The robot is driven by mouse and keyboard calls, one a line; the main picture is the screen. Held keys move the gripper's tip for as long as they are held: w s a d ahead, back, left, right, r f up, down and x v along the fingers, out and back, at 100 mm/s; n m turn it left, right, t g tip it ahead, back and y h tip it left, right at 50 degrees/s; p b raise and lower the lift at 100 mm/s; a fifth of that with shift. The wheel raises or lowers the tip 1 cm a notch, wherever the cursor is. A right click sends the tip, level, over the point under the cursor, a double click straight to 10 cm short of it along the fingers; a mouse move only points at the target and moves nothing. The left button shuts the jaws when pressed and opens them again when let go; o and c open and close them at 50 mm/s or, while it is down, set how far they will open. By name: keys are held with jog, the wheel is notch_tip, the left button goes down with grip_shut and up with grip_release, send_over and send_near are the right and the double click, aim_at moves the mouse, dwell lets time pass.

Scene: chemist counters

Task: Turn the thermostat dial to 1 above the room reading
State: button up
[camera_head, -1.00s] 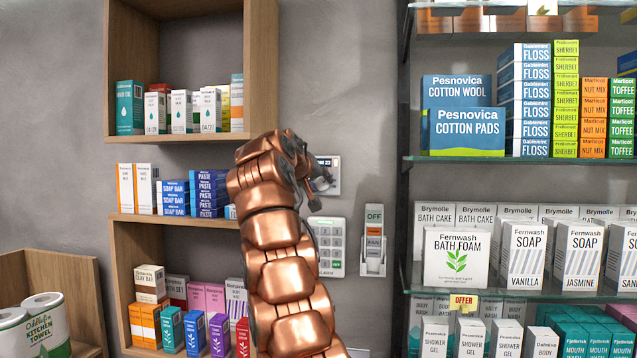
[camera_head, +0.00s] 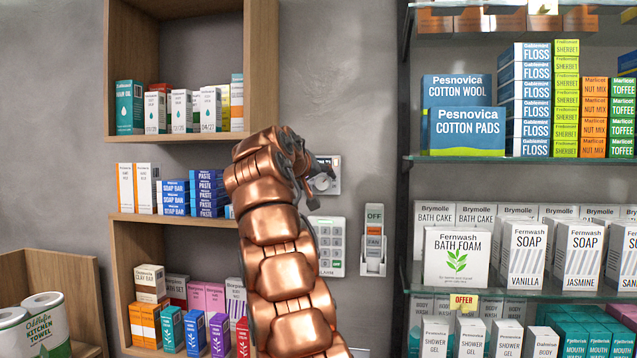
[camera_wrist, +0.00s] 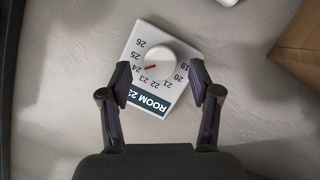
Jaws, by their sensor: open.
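The thermostat (camera_wrist: 172,88) is a white wall plate with a round white dial (camera_wrist: 152,58). It appears turned around in the wrist view. Numbers from 19 to 26 run around the dial, and its red mark points at about 24. The dark display reads "ROOM 2" and a digit partly cut off by a finger. In the head view the thermostat (camera_head: 332,168) is partly hidden behind my gripper (camera_head: 318,186). My gripper (camera_wrist: 160,78) is open in the wrist view, with one finger on each side of the dial and gaps between them.
A keypad (camera_head: 328,246) and a switch labelled OFF at its top (camera_head: 374,240) are on the wall below the thermostat. A wooden shelf unit (camera_head: 262,70) stands close on the left. Glass shelves (camera_head: 520,160) with boxed goods stand on the right.

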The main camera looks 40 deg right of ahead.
jog(key=v, duration=1.1)
dwell(0.5)
jog(key=s+a+f+n+g+y, duration=0.1)
jog(key=s+a+f+y, duration=0.3)
jog(key=f, duration=0.5)
jog(key=s+a+f+n+g+y, duration=0.1)
jog(key=s+a+f+n, duration=0.1)
jog(key=a+f, duration=0.6)
jog(key=s+a+f+n+g+y, duration=0.1)
jog(key=s+a+f+y, duration=0.25)
jog(key=f, duration=0.75)
jog(key=s+a+f+n+g+y, duration=0.1)
jog(key=s+a+f+g+y, duration=0.1)
jog(key=s+a+f, duration=0.6)
jog(key=s+a+f+n+g+y, duration=0.2)
jog(key=s+a+f, duration=0.7)
jog(key=s+f, duration=0.4)
jog(key=s, duration=0.4)
jog(key=shift+a+f, duration=0.3)
jog(key=shift+s+y, duration=0.15)
jog(key=shift+y, duration=0.1)
